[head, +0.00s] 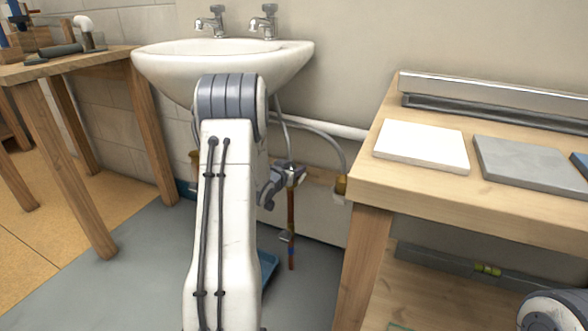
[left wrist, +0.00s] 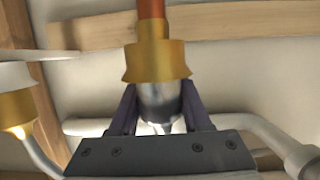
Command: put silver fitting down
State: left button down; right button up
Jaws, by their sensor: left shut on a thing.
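The silver fitting (left wrist: 158,98) is between the two dark fingers of my left gripper (left wrist: 159,112) in the left wrist view. The gripper is shut on it. A brass collar (left wrist: 156,62) sits against the fitting's end, with a copper pipe (left wrist: 151,9) beyond it in line. I cannot tell whether fitting and collar are joined. In the head view my left gripper (head: 288,172) is below the basin, at the top of the upright copper pipe (head: 291,215); the fitting is too small to make out there. My right gripper is out of view.
The white basin (head: 222,62) hangs above my left arm. A wooden workbench (head: 430,200) at right holds a white pad (head: 421,145) and a grey pad (head: 530,163). A blue tray (head: 268,268) is on the floor, partly hidden by my arm. Another wooden table (head: 75,66) stands at left.

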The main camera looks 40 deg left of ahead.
pick_arm(q)
jog(key=shift+c, duration=1.8)
grip_release()
jog(key=shift+s+r+p, duration=0.1)
jog(key=shift+r+p, duration=0.15)
jog(key=shift+p, duration=0.05)
jog(key=p+v, duration=0.5)
jog(key=v, duration=0.6)
jog(key=shift+s+d, duration=0.2)
jog(key=shift+s, duration=0.2)
